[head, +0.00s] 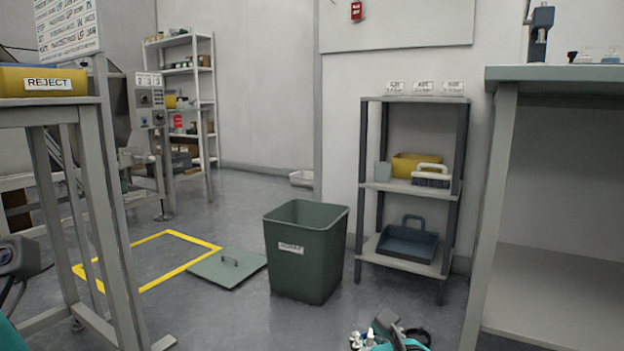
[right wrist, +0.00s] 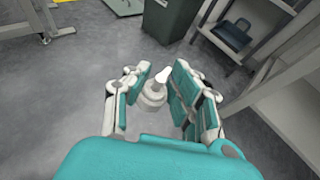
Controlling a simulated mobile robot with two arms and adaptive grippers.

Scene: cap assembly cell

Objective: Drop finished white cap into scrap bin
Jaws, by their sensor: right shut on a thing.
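The scrap bin (head: 306,268) is a dark green, open-topped bin with a white label, standing upright on the floor at the centre of the head view. Its floor inside is hidden. It also shows at the top of the right wrist view (right wrist: 168,22). My right gripper (right wrist: 160,92) is shut on the white cap (right wrist: 152,96), a small piece with a nozzle-like top, held between its teal-padded fingers. In the head view the right gripper (head: 385,338) is at the bottom edge, nearer than the bin and to its right, apart from it. My left gripper's fingers do not show.
A green lid (head: 228,268) lies on the floor left of the bin, by a yellow floor outline (head: 170,285). A grey shelf (head: 412,188) with a dustpan stands close right of the bin. A tall bench (head: 492,200) is at right, a stand with a REJECT bin (head: 45,80) at left.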

